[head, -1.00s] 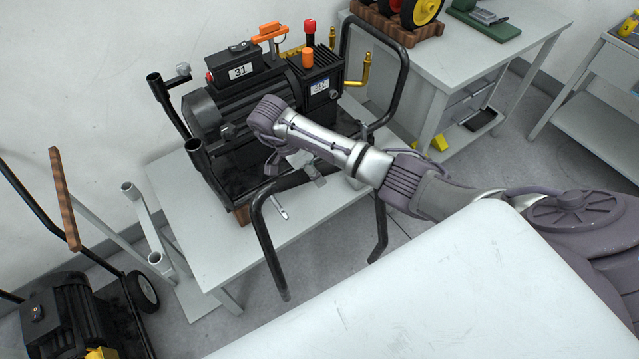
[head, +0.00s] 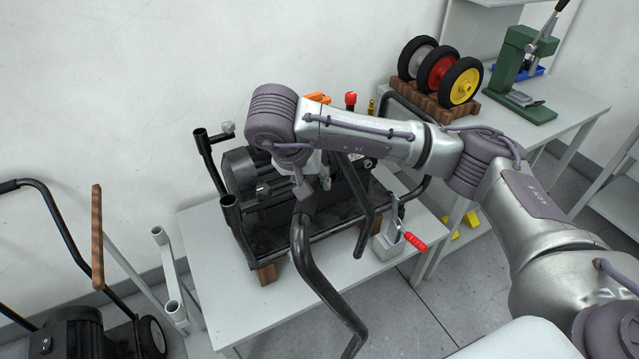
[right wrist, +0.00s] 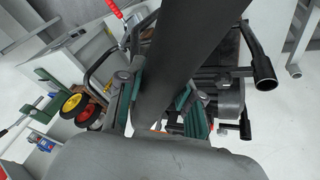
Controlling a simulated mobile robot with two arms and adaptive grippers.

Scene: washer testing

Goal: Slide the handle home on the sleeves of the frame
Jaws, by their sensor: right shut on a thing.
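The handle (head: 321,278) is a bent black tube. My right gripper (head: 303,192) is shut on it, and its legs hang down towards the front of the table. In the right wrist view the handle (right wrist: 190,50) runs large between the fingers. The handle is apart from both sleeves. My left gripper is not in view.
A clamp with a red grip (head: 413,241) stands at the table's right side. A grey rack with two tubes (head: 168,270) stands left of the table (head: 210,290). Wheels (head: 440,75) and a green press (head: 522,75) stand on the back bench. The table's front left is bare.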

